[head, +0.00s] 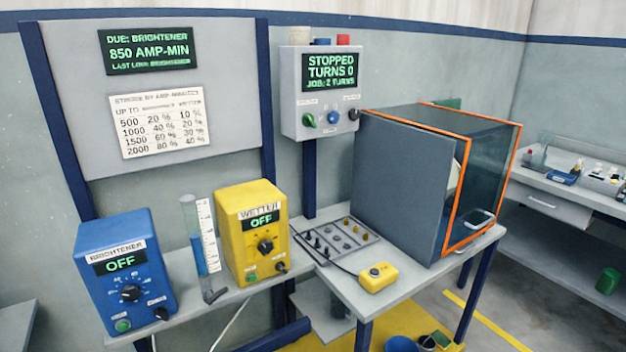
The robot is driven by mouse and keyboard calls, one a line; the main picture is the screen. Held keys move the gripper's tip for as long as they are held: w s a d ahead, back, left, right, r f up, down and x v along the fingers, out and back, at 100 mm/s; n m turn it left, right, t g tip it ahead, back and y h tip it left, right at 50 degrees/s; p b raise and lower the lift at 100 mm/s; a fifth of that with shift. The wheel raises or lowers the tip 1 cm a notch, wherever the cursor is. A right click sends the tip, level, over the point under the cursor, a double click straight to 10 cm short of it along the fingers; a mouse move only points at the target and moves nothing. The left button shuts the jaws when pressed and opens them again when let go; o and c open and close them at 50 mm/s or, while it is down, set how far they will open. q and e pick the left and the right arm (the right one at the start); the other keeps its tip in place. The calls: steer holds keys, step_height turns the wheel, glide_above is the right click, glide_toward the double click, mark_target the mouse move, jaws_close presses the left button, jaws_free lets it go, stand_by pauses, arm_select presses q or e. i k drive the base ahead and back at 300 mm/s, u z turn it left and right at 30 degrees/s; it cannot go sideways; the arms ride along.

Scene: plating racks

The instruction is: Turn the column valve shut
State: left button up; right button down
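A clear graduated column (200,240) stands upright on the grey bench between the blue BRIGHTENER box (125,275) and the yellow WETTER box (254,232). A white scale strip (208,236) runs beside it, and blue liquid shows in its middle part. A dark fitting (213,295), seemingly the column valve, is at the column's foot; it is too small to tell how its handle is turned. Both box displays read OFF. Neither of my grippers is in view.
A wall panel has a display reading 850 AMP-MIN (149,50) and a stroke chart (159,122). A control box (325,92) reads STOPPED, TURNS 0. An orange-edged enclosure (443,205) stands on the right table with a yellow pendant (378,277). Bench space before the column is narrow.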

mark_target(213, 299)
steer(key=u, duration=0.05)
steer(key=k, duration=0.5)
steer(key=u, duration=0.65)
steer(key=i, duration=0.8)
steer(key=z, duration=1.25)
